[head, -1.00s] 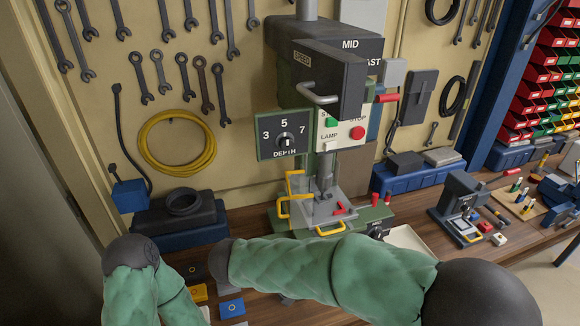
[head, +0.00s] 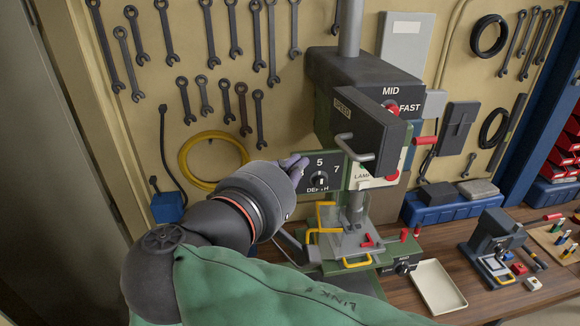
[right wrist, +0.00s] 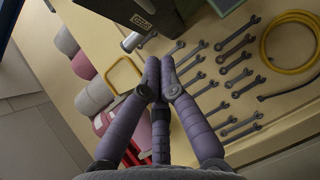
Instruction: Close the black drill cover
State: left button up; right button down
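The black drill cover (head: 362,118), marked SPEED, stands swung out from the dark drill head (head: 345,72); the red knob beside MID and FAST shows behind it. A grey bar handle (head: 356,150) is on its face. The cover also shows at the top of the right wrist view (right wrist: 112,10), with the handle's end (right wrist: 132,41) below it. My right gripper (head: 300,166) is left of and below the handle, apart from it, in front of the depth panel. In the right wrist view its purple fingers (right wrist: 159,66) meet at the tips, empty. My left gripper is out of view.
The depth panel (head: 320,180) and the lamp and stop panel (head: 378,172) sit below the cover. Wrenches (head: 258,118) and a yellow hose (head: 200,148) hang on the wall. A white tray (head: 437,287) lies on the bench. Free air lies left of the cover.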

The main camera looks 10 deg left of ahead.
jog(key=w+d+f+p, duration=0.1)
jog(key=w+d, duration=0.4)
jog(key=w, duration=0.2)
jog(key=shift+d+f+p, duration=0.15)
jog(key=shift+f+p, duration=0.2)
jog(key=shift+f, duration=0.05)
